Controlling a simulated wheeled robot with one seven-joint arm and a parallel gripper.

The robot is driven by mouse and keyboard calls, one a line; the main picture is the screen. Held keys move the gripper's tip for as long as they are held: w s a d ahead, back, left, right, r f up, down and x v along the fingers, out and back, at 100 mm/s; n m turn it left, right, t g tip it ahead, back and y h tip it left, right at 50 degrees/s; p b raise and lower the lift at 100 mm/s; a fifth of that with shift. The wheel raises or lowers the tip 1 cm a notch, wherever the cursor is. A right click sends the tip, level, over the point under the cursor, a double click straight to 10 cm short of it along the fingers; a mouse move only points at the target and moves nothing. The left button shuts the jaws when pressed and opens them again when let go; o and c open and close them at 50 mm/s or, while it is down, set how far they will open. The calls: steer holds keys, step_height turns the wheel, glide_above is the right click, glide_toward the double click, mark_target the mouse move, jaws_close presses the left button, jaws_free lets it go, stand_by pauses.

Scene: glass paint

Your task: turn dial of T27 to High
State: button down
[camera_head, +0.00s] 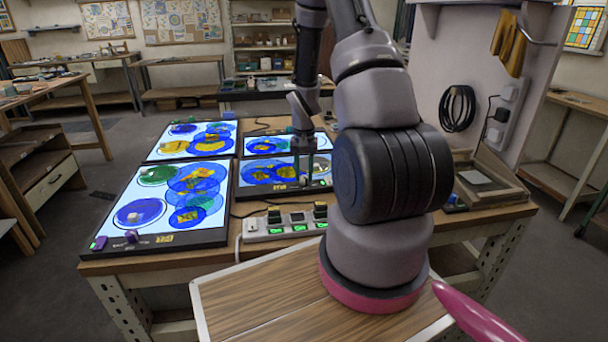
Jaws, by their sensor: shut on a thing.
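Several lit light panels with blue, yellow and green glass pieces lie on the workbench. My gripper (305,178) points down at the front edge of the right-hand near panel (242,188), shut on its small dial. The fingers and arm hide most of that dial, so its setting cannot be read. This panel has a yellow label (279,187) too small to read surely. The large near-left panel (212,236) has a yellow label (165,239), a purple dial (131,236) and a purple switch (98,243) on its front edge.
A power strip (284,222) with green-lit switches and plugs lies in front of the right-hand panels. Cables run between the panels. A wooden tray (495,190) stands at the right. A wall panel with gloves (508,42) and a coiled black cable (457,108) rises behind it.

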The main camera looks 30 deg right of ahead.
mark_target(304, 177)
steer(key=n, duration=0.4)
steer(key=shift+n, duration=2.5)
steer(key=c, duration=0.5)
jaws_free()
steer(key=shift+c, duration=0.2)
steer(key=shift+r, duration=0.1)
step_height(304, 177, up, 11)
steer(key=shift+f, duration=0.2)
